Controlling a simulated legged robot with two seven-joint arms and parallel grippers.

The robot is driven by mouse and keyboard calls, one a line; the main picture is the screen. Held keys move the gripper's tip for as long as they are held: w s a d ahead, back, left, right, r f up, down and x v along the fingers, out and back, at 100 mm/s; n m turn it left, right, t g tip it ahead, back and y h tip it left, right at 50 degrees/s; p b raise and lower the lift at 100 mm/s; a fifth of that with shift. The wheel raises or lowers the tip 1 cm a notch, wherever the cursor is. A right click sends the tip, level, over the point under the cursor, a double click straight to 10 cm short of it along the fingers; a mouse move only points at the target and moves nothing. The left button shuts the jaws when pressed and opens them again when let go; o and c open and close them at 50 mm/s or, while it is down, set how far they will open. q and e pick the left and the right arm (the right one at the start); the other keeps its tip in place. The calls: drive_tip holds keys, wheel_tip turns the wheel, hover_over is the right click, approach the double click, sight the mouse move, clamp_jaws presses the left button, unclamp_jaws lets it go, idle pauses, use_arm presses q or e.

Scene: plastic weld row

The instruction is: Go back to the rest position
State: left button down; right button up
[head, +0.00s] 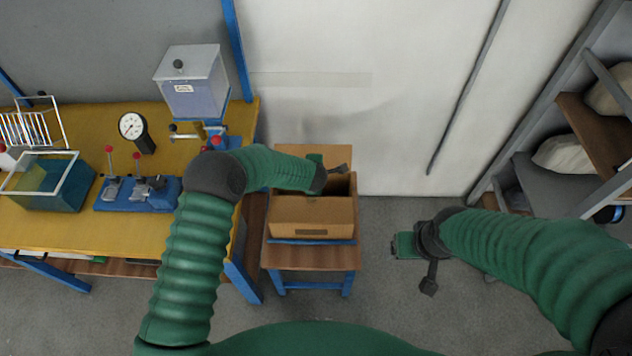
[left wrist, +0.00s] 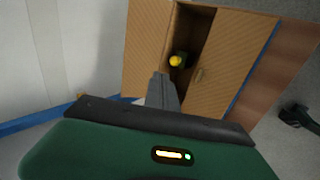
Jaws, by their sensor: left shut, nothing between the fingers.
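My left gripper (head: 340,168) is above the open cardboard box (head: 312,217), with the arm reaching in from the left. In the left wrist view its fingers (left wrist: 162,88) are together and nothing shows between them. The box opening lies just beyond the fingertips there. Inside the box is a yellow round item (left wrist: 176,61) with a dark part beside it. My right gripper (head: 429,284) hangs over the bare floor to the right of the box, and nothing is visible in it. Its finger gap is too small to make out.
The box stands on a small wooden stool (head: 312,257) with blue legs. A yellow workbench (head: 75,225) at left holds a gauge (head: 132,126), a lever unit (head: 138,194), a grey lidded container (head: 192,92) and a teal bin (head: 50,190). Shelving (head: 560,180) stands at right. The floor between is clear.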

use_arm(q)
drive_tip(key=s+a+r+m+h, duration=0.1)
drive_tip(key=s+a+r+m, duration=0.2)
drive_tip(key=r, duration=0.4)
drive_tip(key=s+a+r+m+h, duration=0.1)
drive_tip(key=s+r+m, duration=0.1)
drive_tip(key=r+m, duration=0.4)
drive_tip(key=s+a+r+m+g+y, duration=0.1)
drive_tip(key=s+a+m, duration=0.3)
drive_tip(key=s, duration=0.9)
drive_tip(key=s+a+r+m+g, duration=0.2)
drive_tip(key=s+a+m+g, duration=0.2)
drive_tip(key=s+a, duration=0.6)
drive_tip(key=s+m, duration=0.1)
drive_tip(key=s, duration=0.3)
drive_tip(key=shift+a+y, duration=0.25)
drive_tip(key=shift+y, duration=0.15)
use_arm(e)
drive_tip(key=shift+a+r, duration=0.35)
drive_tip(key=shift+a, duration=0.15)
use_arm(q)
drive_tip(key=shift+s+a, duration=0.1)
use_arm(e)
drive_tip(key=shift+a, duration=0.1)
